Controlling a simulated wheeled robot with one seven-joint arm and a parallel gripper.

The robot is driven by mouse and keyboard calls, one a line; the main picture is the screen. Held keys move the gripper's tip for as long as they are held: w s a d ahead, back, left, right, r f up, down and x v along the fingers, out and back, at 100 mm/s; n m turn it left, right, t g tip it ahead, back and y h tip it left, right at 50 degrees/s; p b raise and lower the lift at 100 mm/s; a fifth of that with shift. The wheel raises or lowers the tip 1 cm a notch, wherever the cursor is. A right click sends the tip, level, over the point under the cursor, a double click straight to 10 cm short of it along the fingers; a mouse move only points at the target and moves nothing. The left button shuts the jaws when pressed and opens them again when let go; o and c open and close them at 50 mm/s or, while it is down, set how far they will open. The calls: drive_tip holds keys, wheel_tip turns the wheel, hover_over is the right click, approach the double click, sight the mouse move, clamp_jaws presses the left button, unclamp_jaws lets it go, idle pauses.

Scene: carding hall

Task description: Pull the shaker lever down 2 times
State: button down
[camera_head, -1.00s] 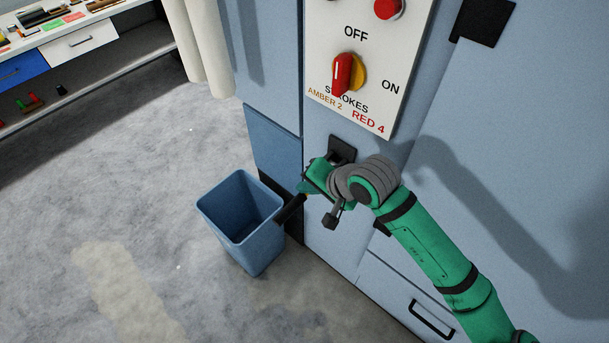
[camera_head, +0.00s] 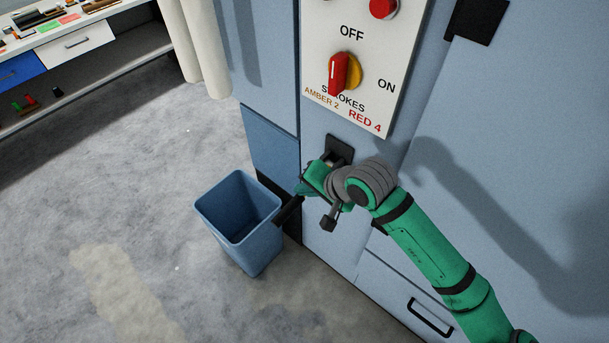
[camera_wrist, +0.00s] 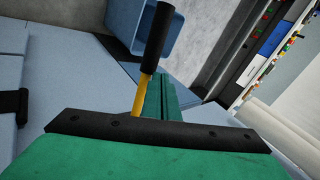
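The shaker lever has a black grip (camera_head: 288,210) and a yellow shaft. In the head view the grip points down-left from my gripper (camera_head: 308,186), which hides the shaft. A black mounting plate (camera_head: 340,148) is on the blue machine front just above. In the wrist view the black grip (camera_wrist: 157,38) and yellow shaft (camera_wrist: 141,98) stand right at the green fingers of my gripper (camera_wrist: 163,90), along their left side. The fingers look close together, but I cannot tell whether they clamp the shaft.
A blue open bin (camera_head: 237,217) stands on the floor left of the lever, close to its grip. Above is a white panel (camera_head: 375,85) with a red-and-yellow knob (camera_head: 343,73), marked OFF, ON, AMBER 2 and RED 4. A workbench (camera_head: 110,48) is at the far left.

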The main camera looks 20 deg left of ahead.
drive_tip(key=shift+w+d+r, duration=0.1)
drive_tip(key=shift+w+r, duration=0.2)
drive_tip(key=shift+r, duration=0.3)
drive_tip(key=shift+w+d+r, duration=0.1)
drive_tip(key=shift+w+r, duration=0.2)
drive_tip(key=shift+r, duration=0.3)
drive_tip(key=shift+w+d+r, duration=0.15)
drive_tip(key=shift+w+r, duration=0.1)
drive_tip(key=shift+r, duration=0.55)
drive_tip(key=shift+w+r, duration=0.2)
drive_tip(key=shift+r, duration=0.65)
drive_tip(key=shift+w+r, duration=0.2)
drive_tip(key=shift+r, duration=0.6)
drive_tip(key=shift+w, duration=0.1)
drive_tip(key=shift+w+d+r, duration=0.15)
drive_tip(key=shift+w+r, duration=0.1)
drive_tip(key=shift+r, duration=0.55)
drive_tip(key=shift+w+d+r, duration=0.1)
drive_tip(key=shift+w+r, duration=0.1)
drive_tip(key=shift+r, duration=0.55)
drive_tip(key=shift+w+d+r, duration=0.15)
drive_tip(key=shift+w+r, duration=0.1)
drive_tip(key=shift+r, duration=0.55)
drive_tip(key=shift+w, duration=0.15)
drive_tip(key=shift+a, duration=0.2)
